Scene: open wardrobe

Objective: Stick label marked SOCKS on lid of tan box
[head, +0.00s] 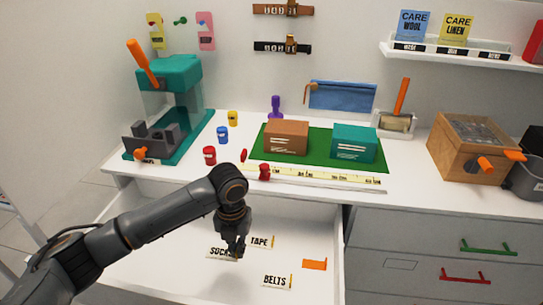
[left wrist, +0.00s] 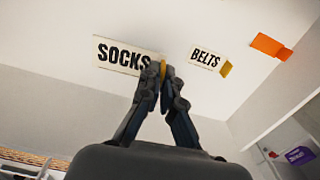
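The SOCKS label (head: 219,253) is a white card with black letters and a yellow end tab, low in the open drawer; it also shows in the left wrist view (left wrist: 122,55). My left gripper (head: 236,251) reaches down at its right end. In the left wrist view my fingertips (left wrist: 161,73) come together around the label's yellow tab, with almost no gap. The label appears still down at the drawer floor. The tan box (head: 286,131), brownish with a lid, stands on a green mat (head: 318,158) on the counter. My right gripper is not in view.
TAPE (head: 260,241) and BELTS (head: 275,281) labels and an orange piece (head: 315,264) lie in the drawer (head: 190,275). A teal box (head: 354,141) stands right of the tan box. A yellow ruler strip (head: 320,175) and red pieces lie along the counter's front.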

